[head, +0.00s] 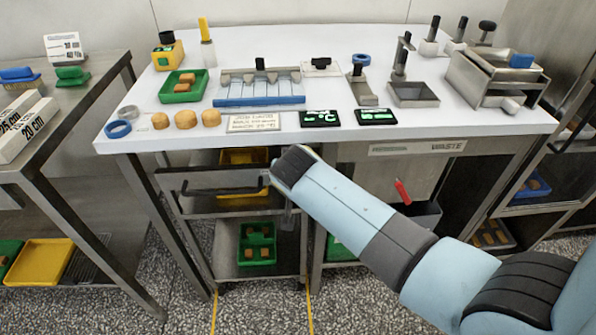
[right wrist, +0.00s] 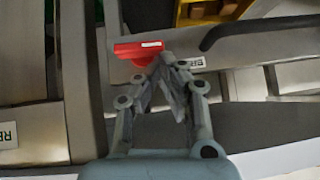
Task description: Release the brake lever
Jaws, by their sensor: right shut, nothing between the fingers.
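A red lever (right wrist: 138,50) with a white stripe shows in the right wrist view, beside a label starting "BR" (right wrist: 192,63). My right gripper (right wrist: 163,62) is shut and empty, its fingertips at the lever's right end. I cannot tell whether they touch it. In the head view my right arm reaches to the front of a metal cart (head: 215,203) under the table; the arm hides this lever and most of the gripper. My left gripper is out of view.
The cart's black handle bar (right wrist: 245,27) runs close to the right of the lever. A yellow tray (right wrist: 232,8) with brown pieces is beyond it. A waste unit (head: 395,172) with a separate red handle (head: 402,191) stands right of the cart. Floor left of the cart is clear.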

